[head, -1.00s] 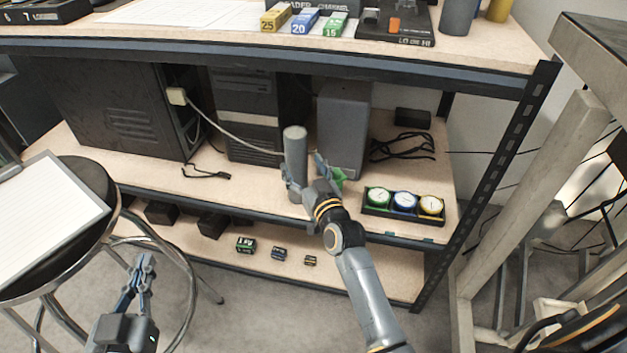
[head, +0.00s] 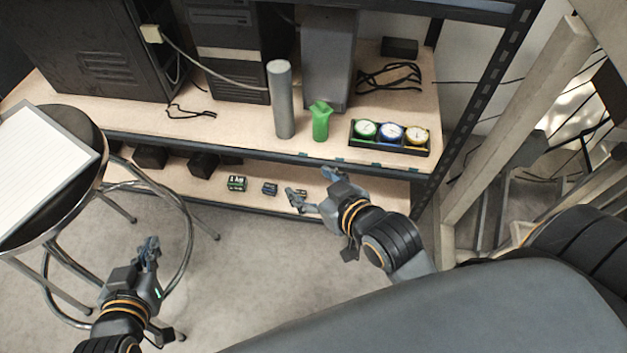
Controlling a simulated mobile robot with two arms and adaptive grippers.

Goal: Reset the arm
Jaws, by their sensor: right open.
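My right gripper (head: 313,188) is open and empty, in front of the shelf unit and over its lower shelf in the picture. My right arm bends back to the lower right. A green lever-like piece (head: 320,121) stands on the middle shelf, beside a grey cylinder (head: 282,100), clear of the gripper. My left gripper (head: 149,250) is low at the left, near the stool legs. Its fingers look close together, and I cannot tell whether they are shut.
A tray of three round gauges (head: 390,135) sits on the middle shelf. Small boxes (head: 237,183) lie on the lower shelf. A round stool (head: 92,140) with a paper sheet stands at the left. A post (head: 515,115) rises at the right. The floor between the arms is clear.

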